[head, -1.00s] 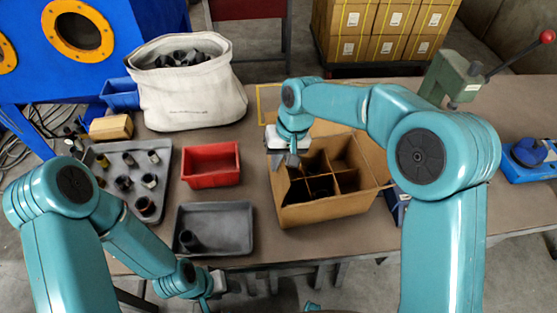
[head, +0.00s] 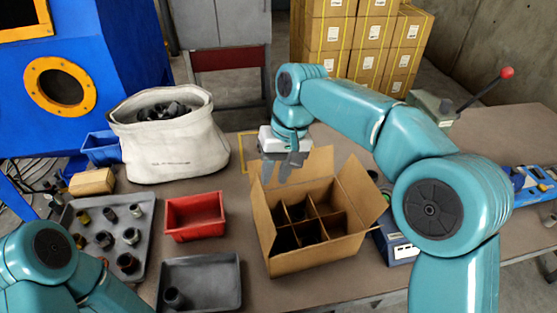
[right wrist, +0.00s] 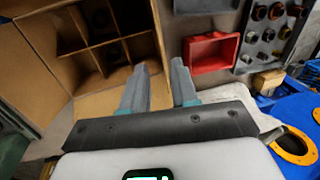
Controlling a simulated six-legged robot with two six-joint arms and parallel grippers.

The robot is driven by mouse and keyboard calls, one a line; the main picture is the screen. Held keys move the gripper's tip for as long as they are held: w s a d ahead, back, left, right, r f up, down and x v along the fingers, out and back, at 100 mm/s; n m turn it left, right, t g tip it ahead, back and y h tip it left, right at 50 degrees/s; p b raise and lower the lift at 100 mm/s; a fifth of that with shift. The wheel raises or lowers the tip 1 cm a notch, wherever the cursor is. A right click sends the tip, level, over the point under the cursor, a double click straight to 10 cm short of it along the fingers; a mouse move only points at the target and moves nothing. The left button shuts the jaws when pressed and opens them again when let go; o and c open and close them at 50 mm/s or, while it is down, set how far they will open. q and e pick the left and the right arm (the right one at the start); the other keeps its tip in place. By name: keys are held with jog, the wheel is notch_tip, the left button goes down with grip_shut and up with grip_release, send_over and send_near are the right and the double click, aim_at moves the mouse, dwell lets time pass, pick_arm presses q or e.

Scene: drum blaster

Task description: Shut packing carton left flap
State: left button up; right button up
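The open packing carton (head: 318,258) stands on the table, with dark dividers inside; it also shows at the left of the right wrist view (right wrist: 35,62). My right gripper (head: 282,170) is above the carton's back left corner, near that flap. My left gripper is outside the frame.
A red bin (head: 195,214), a grey tray (head: 203,282) and a tray of parts (head: 85,245) lie left of the carton. A white sack (head: 170,145) stands behind them. A blue-grey device (head: 397,248) sits close at the carton's right.

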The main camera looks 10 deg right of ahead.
jog(key=shift+v, duration=1.65)
